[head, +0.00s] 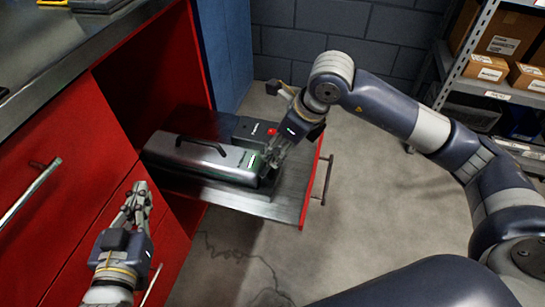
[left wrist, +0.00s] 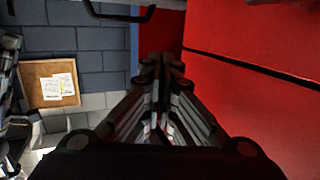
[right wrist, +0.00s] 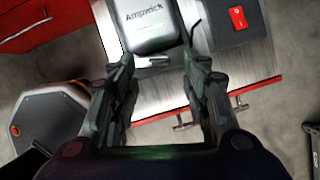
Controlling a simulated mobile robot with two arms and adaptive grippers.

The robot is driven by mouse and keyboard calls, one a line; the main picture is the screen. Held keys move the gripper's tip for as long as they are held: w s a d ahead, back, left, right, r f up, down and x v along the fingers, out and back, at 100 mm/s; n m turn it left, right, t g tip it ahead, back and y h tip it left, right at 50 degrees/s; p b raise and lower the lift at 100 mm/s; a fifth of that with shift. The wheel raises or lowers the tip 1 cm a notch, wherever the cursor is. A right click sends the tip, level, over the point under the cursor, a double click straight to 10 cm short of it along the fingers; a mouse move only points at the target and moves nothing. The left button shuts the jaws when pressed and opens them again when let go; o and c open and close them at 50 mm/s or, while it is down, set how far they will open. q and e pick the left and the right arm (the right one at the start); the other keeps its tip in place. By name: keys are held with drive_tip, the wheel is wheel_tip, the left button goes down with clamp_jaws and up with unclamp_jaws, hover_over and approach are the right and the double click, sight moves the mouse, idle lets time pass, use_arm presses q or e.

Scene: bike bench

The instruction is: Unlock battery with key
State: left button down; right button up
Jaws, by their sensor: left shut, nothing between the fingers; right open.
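The battery (head: 205,158) is a long silver and dark case with a handle on top. It lies in the pulled-out drawer; its labelled end (right wrist: 150,28) shows in the right wrist view. My right gripper (head: 272,158) is at that near end of the battery. In the right wrist view its fingers (right wrist: 160,85) are open and apart, with a small metallic piece at the battery's edge beyond them; I cannot tell whether this is the key or a lock. My left gripper (head: 136,192) is shut and empty before the red cabinet, also in the left wrist view (left wrist: 160,65).
A black box (head: 250,131) with a red switch (right wrist: 237,17) sits beside the battery. The open drawer (head: 285,205) has a red front and a bar handle. The red cabinet (head: 60,190) stands left, a shelf (head: 500,90) right. Floor is clear in front of the drawer.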

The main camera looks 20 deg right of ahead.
sight(271, 157)
drive_tip(key=b+x, duration=0.1)
drive_tip(key=x, duration=0.3)
drive_tip(key=shift+f, duration=0.15)
use_arm(q)
wheel_tip(271, 157, up, 6)
drive_tip(key=d+t+h, duration=0.1)
drive_tip(key=t, duration=0.2)
drive_tip(key=shift+w, duration=0.25)
use_arm(e)
drive_tip(key=shift+w+a+f, duration=0.1)
drive_tip(key=shift+f, duration=0.15)
use_arm(q)
drive_tip(key=shift+f, duration=0.1)
use_arm(e)
clamp_jaws()
